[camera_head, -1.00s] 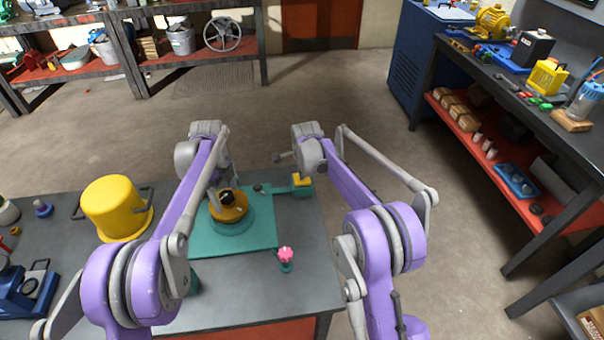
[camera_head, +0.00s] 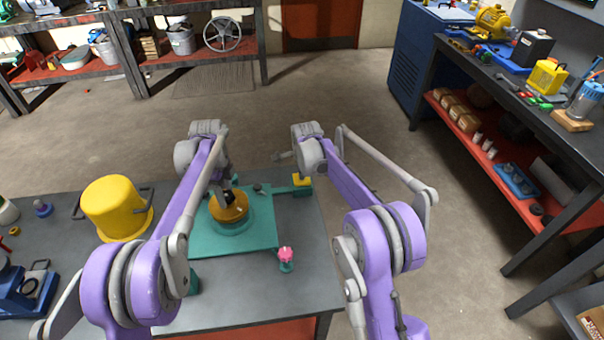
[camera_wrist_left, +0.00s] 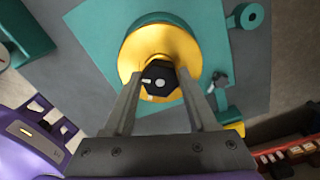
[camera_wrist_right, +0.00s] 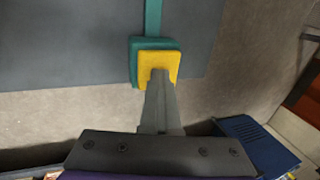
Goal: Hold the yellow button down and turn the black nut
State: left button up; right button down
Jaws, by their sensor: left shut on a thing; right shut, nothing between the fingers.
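The black nut (camera_wrist_left: 158,80) sits on a yellow disc (camera_wrist_left: 178,52) over the teal base plate (camera_head: 255,235). My left gripper (camera_wrist_left: 156,84) has its fingers on both sides of the nut and is shut on it. In the head view this gripper (camera_head: 228,191) comes down onto the yellow disc (camera_head: 229,212), and the nut is mostly hidden. The yellow button (camera_wrist_right: 160,64) is a square pad on a teal block (camera_wrist_right: 137,62); it also shows in the head view (camera_head: 302,180). My right gripper (camera_wrist_right: 160,78) is shut and empty, its tips over the button and seemingly touching it.
A pink knob (camera_head: 286,255) stands on the grey table (camera_head: 300,290) near the plate. A yellow pot (camera_head: 112,207) stands to the left, beyond my left arm. Blue equipment (camera_head: 25,295) is at the front left. Open floor lies beyond the table.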

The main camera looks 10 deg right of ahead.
pick_arm(q)
jog(key=n, duration=0.9)
jog(key=shift+c, duration=0.4)
jog(key=n, duration=0.3)
jog(key=shift+n, duration=0.4)
jog(key=shift+f, duration=0.1)
